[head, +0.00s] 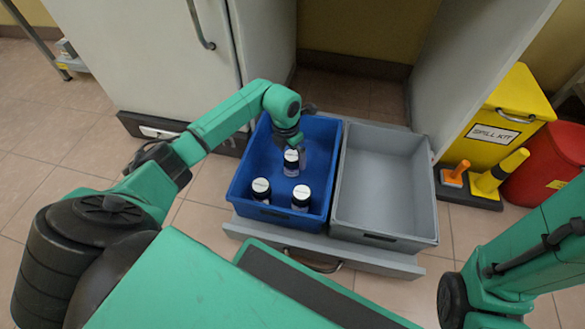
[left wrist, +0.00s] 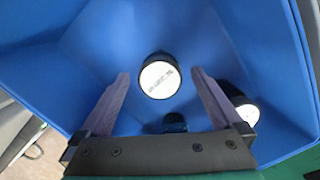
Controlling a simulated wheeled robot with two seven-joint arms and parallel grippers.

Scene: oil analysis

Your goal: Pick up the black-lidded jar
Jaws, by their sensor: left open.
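Three dark jars with white-topped lids stand in the blue bin in the head view: one toward the middle (head: 291,162), one at the front left (head: 261,189) and one at the front right (head: 301,197). My left gripper (head: 296,146) reaches down into the bin, right at the middle jar. In the left wrist view, my left gripper (left wrist: 158,90) is open, and a round white-topped jar with a black rim (left wrist: 159,77) shows between its fingertips. I cannot tell whether the fingers touch it. Another jar (left wrist: 241,104) lies right of the right finger, and a dark one is partly hidden below.
The blue bin (head: 236,196) stands beside an empty grey bin (head: 385,238) on a pulled-out drawer. Cabinet walls rise behind. A yellow spill kit bin (head: 505,115), a red bin and small cones stand at the right.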

